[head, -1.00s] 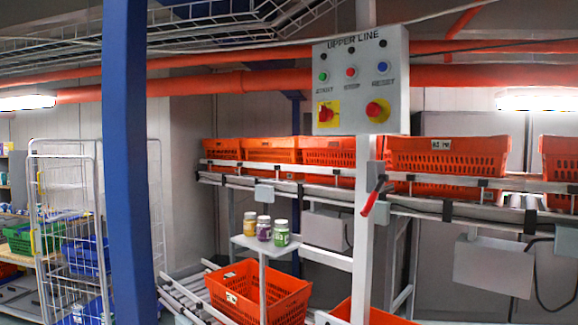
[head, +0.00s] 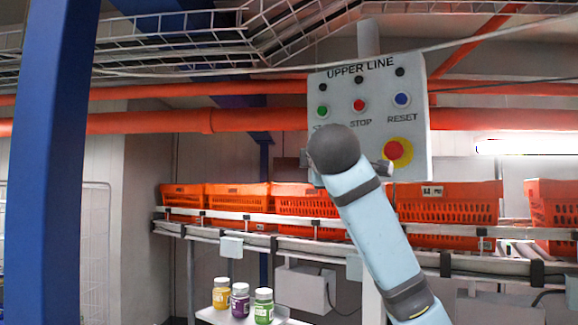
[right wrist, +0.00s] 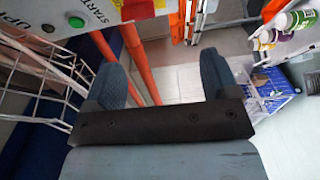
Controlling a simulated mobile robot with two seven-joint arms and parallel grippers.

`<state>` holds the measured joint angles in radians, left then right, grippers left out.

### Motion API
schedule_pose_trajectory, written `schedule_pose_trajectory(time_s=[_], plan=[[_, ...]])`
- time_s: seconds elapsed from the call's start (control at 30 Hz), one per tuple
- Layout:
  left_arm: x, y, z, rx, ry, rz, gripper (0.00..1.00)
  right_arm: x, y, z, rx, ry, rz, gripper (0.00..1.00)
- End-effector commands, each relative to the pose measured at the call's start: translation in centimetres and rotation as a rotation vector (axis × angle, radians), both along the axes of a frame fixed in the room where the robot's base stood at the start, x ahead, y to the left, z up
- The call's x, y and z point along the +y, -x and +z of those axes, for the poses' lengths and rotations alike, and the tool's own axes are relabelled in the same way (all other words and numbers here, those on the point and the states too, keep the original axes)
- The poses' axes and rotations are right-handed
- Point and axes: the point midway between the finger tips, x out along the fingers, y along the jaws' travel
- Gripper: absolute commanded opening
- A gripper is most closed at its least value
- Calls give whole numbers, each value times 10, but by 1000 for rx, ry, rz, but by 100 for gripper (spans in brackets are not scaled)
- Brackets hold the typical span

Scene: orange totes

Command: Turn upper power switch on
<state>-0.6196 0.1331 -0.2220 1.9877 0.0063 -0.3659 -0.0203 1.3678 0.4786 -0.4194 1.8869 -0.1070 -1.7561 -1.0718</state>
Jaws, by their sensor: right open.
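The grey "UPPER LINE" control panel (head: 415,130) hangs in the upper middle of the head view. Its lower-left part, with the power switch, is hidden there behind my right arm's dark wrist. In the right wrist view the red power switch on its yellow plate (right wrist: 138,10) shows at the top edge, partly cut off, beside the START label. My right gripper (right wrist: 160,72) is open and empty, its two fingers wide apart. The switch lies beyond the fingertips, not between them. My left gripper is not in view.
The panel also has a green start button (head: 322,112), a red stop button (head: 359,105), a blue reset button (head: 402,99) and a red emergency knob (head: 393,150) close to my arm. Orange totes (head: 445,205) line the conveyor behind. A blue column (head: 45,170) stands at left.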

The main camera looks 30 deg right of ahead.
Motion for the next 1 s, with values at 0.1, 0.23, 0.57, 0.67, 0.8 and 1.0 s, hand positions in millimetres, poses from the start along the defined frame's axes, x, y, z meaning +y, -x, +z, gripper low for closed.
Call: schedule_pose_trajectory(time_s=[0.1, 0.23, 0.57, 0.67, 0.8, 1.0], plan=[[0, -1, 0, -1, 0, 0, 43, -6, 17, 23, -8, 13, -29, 81], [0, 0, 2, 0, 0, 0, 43, -10, 16, 29, -6, 17, -38, 81], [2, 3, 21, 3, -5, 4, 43, -41, -35, 30, -4, 15, -37, 81], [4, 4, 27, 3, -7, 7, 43, -53, -54, 30, -4, 15, -37, 81], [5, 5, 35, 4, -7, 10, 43, -66, -75, 29, -5, 15, -37, 81], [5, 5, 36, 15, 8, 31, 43, -77, -94, 28, -7, 15, -36, 81]])
